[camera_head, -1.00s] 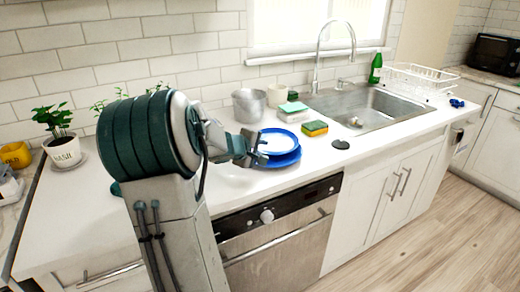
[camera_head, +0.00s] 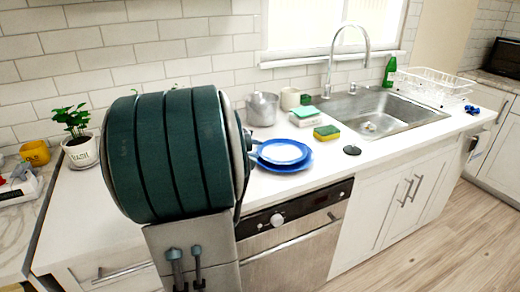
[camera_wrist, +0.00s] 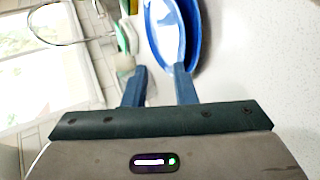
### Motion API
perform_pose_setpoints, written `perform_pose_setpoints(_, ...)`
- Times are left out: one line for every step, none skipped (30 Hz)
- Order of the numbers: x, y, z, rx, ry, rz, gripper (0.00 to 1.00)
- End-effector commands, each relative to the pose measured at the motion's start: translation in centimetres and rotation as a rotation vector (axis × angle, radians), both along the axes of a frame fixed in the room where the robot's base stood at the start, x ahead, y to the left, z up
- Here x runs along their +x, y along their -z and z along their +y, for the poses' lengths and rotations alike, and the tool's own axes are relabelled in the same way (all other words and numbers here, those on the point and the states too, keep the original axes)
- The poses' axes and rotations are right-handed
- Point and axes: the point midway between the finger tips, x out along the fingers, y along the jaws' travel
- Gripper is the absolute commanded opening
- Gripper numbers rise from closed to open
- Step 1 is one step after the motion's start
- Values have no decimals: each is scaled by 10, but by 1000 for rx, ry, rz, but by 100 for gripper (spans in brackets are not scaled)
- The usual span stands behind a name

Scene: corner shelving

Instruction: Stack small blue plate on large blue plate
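The small blue plate (camera_head: 284,151) rests on the large blue plate (camera_head: 297,166) on the white counter, inside its rim as far as I can see. In the wrist view the small plate (camera_wrist: 163,25) shows a pale, shiny face, with the deeper blue large plate (camera_wrist: 191,50) behind it. My gripper (camera_wrist: 158,75) has its two blue fingers apart, with a gap between them. The right fingertip is close to the small plate's near edge; I cannot tell whether it touches. In the head view my arm hides most of the gripper, left of the plates.
A sponge (camera_head: 327,132), a metal pot (camera_head: 262,109), a soap dish (camera_head: 305,116) and a dark disc (camera_head: 352,150) stand near the plates. The sink (camera_head: 375,115) is to the right. A potted basil (camera_head: 82,150) stands at the left. Counter in front of the plates is narrow.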

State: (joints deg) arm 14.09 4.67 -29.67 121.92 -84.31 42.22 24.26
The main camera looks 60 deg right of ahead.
Motion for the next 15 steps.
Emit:
perform_pose_setpoints(1, -2, 4, 1, -2, -2, 25)
perform_pose_setpoints(1, -3, 5, 1, -2, -2, 25)
perform_pose_setpoints(1, -3, 6, 1, -1, -2, 25)
perform_pose_setpoints(1, -3, 7, 1, -1, -2, 25)
perform_pose_setpoints(1, -4, 7, 1, 0, -1, 25)
perform_pose_setpoints(1, -4, 8, 1, -1, -1, 25)
perform_pose_setpoints(1, -4, 8, 1, 0, 0, 25)
perform_pose_setpoints(1, -4, 8, 1, 0, 0, 25)
perform_pose_setpoints(1, -3, 8, 3, 0, -2, 25)
perform_pose_setpoints(1, -3, 10, 7, 0, -4, 25)
perform_pose_setpoints(2, -2, 12, 13, -1, -10, 25)
perform_pose_setpoints(3, 0, 18, 30, -1, -20, 25)
perform_pose_setpoints(4, 2, 25, 47, -2, -31, 25)
perform_pose_setpoints(7, 5, 34, 69, -2, -44, 25)
perform_pose_setpoints(9, 9, 48, 107, -4, -67, 25)
